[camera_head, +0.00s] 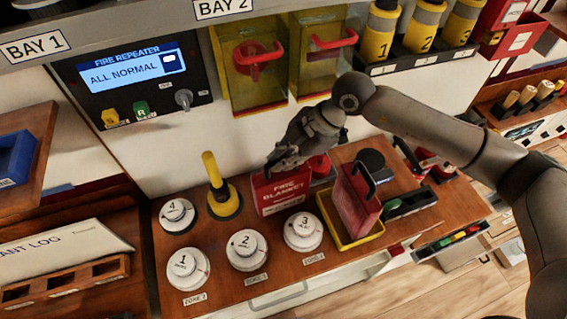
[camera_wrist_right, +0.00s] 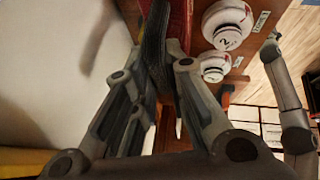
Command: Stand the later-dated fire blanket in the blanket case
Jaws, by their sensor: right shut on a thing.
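My right gripper (camera_head: 283,163) is shut at the top of a red fire blanket (camera_head: 283,194) with a white "FIRE BLANKET" label. In the right wrist view a black handle (camera_wrist_right: 156,45) sits between the fingers, with the red side (camera_wrist_right: 181,22) beyond it. The blanket is about upright over the wooden counter; I cannot tell whether it touches it. A second red pack (camera_head: 356,204) with a black handle stands slightly tilted in a yellow open tray (camera_head: 345,243) to the right. I cannot read a date on either, nor tell surely which thing is the blanket case. My left gripper is not in view.
White numbered detectors (camera_head: 246,250) stand left and in front of the held blanket. A yellow-handled plunger-like tool (camera_head: 222,192) is on its left. Yellow boxes (camera_head: 250,88) hang above.

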